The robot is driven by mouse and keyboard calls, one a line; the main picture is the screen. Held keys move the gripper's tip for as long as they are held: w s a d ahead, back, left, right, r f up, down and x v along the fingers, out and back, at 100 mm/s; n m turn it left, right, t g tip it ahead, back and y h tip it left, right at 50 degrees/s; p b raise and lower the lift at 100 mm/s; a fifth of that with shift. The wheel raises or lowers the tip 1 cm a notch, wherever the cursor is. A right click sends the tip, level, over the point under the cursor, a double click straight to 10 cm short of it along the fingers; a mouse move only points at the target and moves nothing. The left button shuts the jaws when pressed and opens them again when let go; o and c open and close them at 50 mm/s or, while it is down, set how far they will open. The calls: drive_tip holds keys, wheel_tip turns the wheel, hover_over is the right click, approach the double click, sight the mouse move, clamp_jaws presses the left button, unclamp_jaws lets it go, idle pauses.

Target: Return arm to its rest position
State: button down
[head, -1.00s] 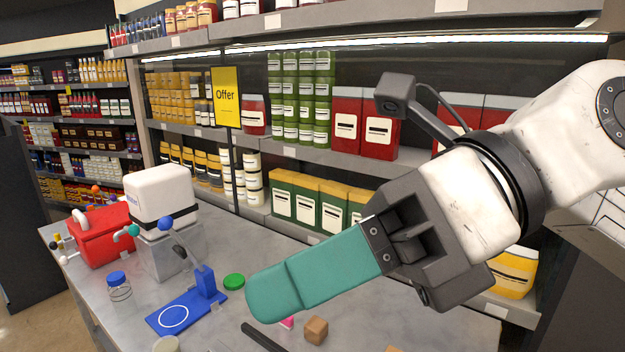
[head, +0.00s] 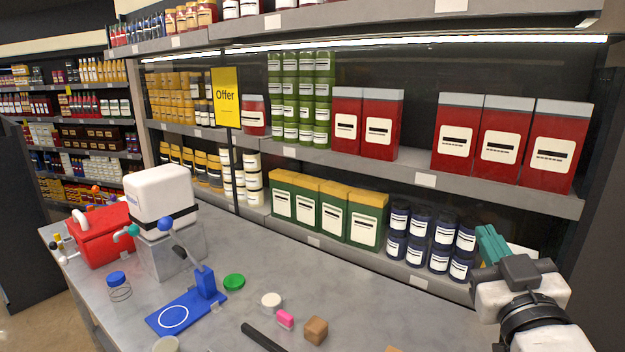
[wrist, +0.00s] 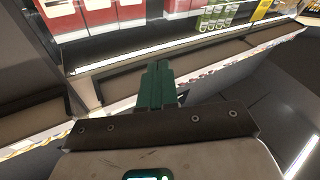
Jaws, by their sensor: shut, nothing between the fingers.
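My gripper (head: 492,243) is at the lower right of the head view, in front of the shelves at the table's right end. Its green fingers are together with nothing between them. In the wrist view the shut green fingers (wrist: 155,86) point toward the shelf fronts and touch nothing that I can see. The vacuum pump (head: 165,220), a white-topped unit with a clear lower part, stands on the left of the table, well away from my gripper.
The table's right part looks clear.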

drive_tip(key=s+f+m+g, duration=0.1)
drive_tip(key=s+f+g, duration=0.3)
drive_tip(key=f, duration=0.7)
drive_tip(key=s+f+m+g, duration=0.1)
drive_tip(key=s+f+g, duration=0.25)
drive_tip(key=f, duration=0.85)
drive_tip(key=s+d+f+g+b, duration=0.1)
drive_tip(key=s+f+g+b, duration=0.4)
drive_tip(key=s+f, duration=0.8)
drive_tip(key=s+d+f+g+y+b, duration=0.1)
drive_tip(key=s+f+g+b, duration=0.4)
drive_tip(key=s+f, duration=0.8)
wheel_tip(320, 180, down, 4)
drive_tip(key=shift+d+f+g+y, duration=0.15)
drive_tip(key=shift+g+y, duration=0.15)
drive_tip(key=shift+g, duration=0.75)
